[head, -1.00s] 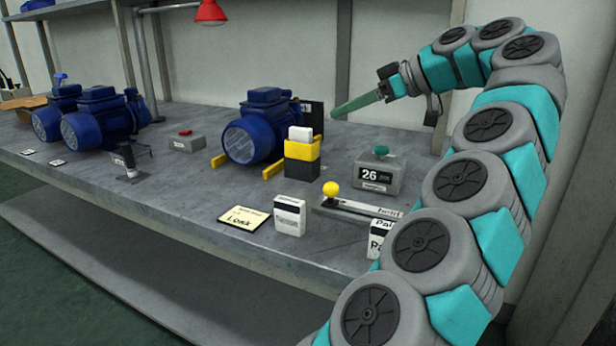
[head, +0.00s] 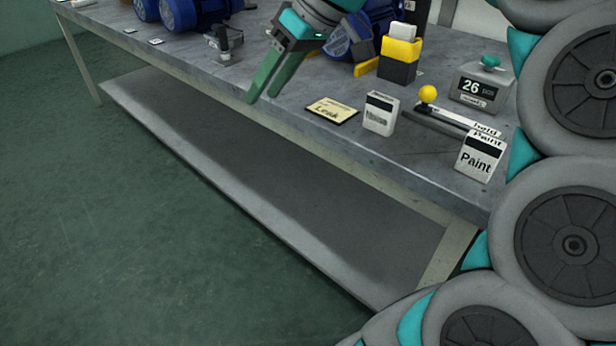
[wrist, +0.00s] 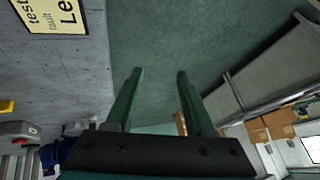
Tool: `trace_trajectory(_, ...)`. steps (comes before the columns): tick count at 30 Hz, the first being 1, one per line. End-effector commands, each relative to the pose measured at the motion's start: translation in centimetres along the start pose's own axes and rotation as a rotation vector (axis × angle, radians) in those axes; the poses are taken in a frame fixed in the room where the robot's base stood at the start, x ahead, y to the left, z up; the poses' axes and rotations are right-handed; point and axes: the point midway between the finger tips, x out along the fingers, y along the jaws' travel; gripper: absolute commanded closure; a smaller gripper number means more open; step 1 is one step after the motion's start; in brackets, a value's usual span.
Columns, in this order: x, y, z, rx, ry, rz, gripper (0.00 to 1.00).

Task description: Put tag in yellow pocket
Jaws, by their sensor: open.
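White cards stand upright right of the tag: one with blurred lettering (head: 380,113) and one reading "Paint" (head: 478,157). A yellow-knobbed lever (head: 428,94) and a counter reading 26 (head: 481,86) are behind. Blue motors (head: 195,10) stand along the back.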

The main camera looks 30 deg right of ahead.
Motion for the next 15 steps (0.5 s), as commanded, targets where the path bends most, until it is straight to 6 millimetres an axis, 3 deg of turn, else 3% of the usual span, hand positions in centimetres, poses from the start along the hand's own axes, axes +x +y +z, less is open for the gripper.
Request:
trace_trajectory(1, 2.0, -1.9, 1.3, 0.01, -0.06, 0.001, 0.46)
trace_trajectory(6, 8.0, -6.1, 6.8, 0.09, -0.238, 0.049, 0.46)
trace_trajectory(9, 11.0, -7.8, 11.2, 0.149, -0.339, 0.094, 0.46)
trace_trajectory(15, 14.9, -9.2, 20.7, 0.284, -0.503, 0.215, 0.46)
